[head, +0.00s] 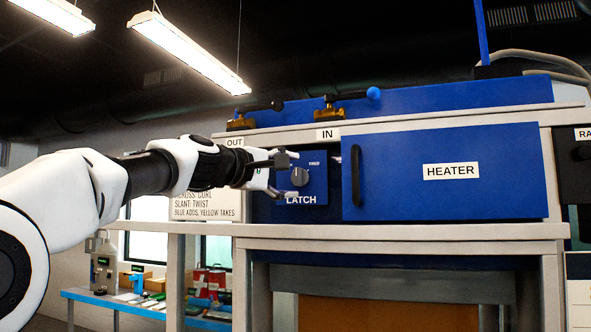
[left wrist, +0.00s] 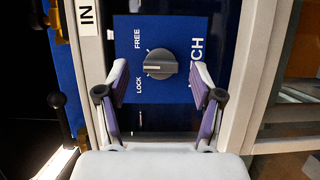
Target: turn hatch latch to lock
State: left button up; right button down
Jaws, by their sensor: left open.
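The latch knob (head: 300,176) is a grey round dial on a blue panel marked LATCH, left of the heater door. In the left wrist view the knob (left wrist: 160,64) has a pale pointer line aimed between the words FREE and LOCK. My left gripper (head: 287,175) is open in front of the panel. In the left wrist view its two fingers (left wrist: 160,72) stand apart, one on each side of the knob, with gaps to it. I cannot tell how deep the tips reach. In the head view the gripper hides the LOCK side. My right gripper is not in view.
The blue heater door (head: 400,195) with a black handle is right of the latch. Two brass valves, one by the OUT sign (head: 235,142) and one by the IN sign (head: 328,134), sit just above. A ledge (head: 400,232) runs below. A cluttered blue table (head: 112,303) stands lower left.

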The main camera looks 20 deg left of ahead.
aim_at(290, 178)
pick_arm(q)
jog(key=w, duration=0.3)
jog(key=shift+a+f+p, duration=0.1)
jog(key=shift+a+p, duration=0.25)
jog(key=shift+p, duration=0.05)
jog(key=shift+d, duration=0.1)
jog(key=shift+s+d, duration=0.35)
jog(key=shift+d, duration=0.35)
jog(key=c, duration=0.5)
jog(key=shift+a, duration=0.2)
jog(key=c, duration=0.6)
jog(key=shift+c, duration=0.2)
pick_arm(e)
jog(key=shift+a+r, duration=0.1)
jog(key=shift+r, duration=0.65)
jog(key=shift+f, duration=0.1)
